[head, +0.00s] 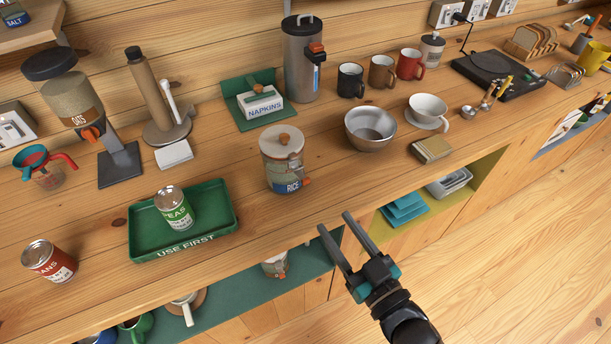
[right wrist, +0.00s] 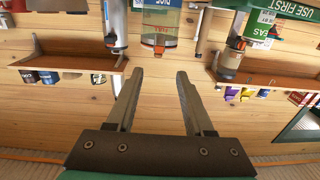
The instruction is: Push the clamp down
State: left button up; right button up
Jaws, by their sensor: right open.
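The glass rice jar (head: 283,172) stands upright on the counter near its front edge, with a pale lid and wooden knob (head: 284,139). A small orange clamp (head: 306,182) sits low on the jar's right side. I cannot tell its exact position. In the right wrist view, the jar (right wrist: 162,20) appears upside down at the top, with the orange clamp (right wrist: 153,48) near it. My right gripper (head: 335,226) is open and empty, in front of the counter edge, below and right of the jar, apart from it. Its fingers (right wrist: 160,72) point toward the jar. My left gripper is out of view.
A green tray (head: 142,247) with a peas can (head: 175,208) is left of the jar. A metal bowl (head: 370,128) and a small box (head: 431,149) are to the right. Open shelves (head: 250,293) lie under the counter. Counter directly right of the jar is clear.

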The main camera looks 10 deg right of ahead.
aim_at(307, 182)
jog(key=x, duration=1.3)
jog(key=shift+w, duration=0.15)
jog(key=shift+c, duration=0.2)
jog(key=shift+d, duration=0.1)
grip_shut()
jog(key=shift+f, duration=0.1)
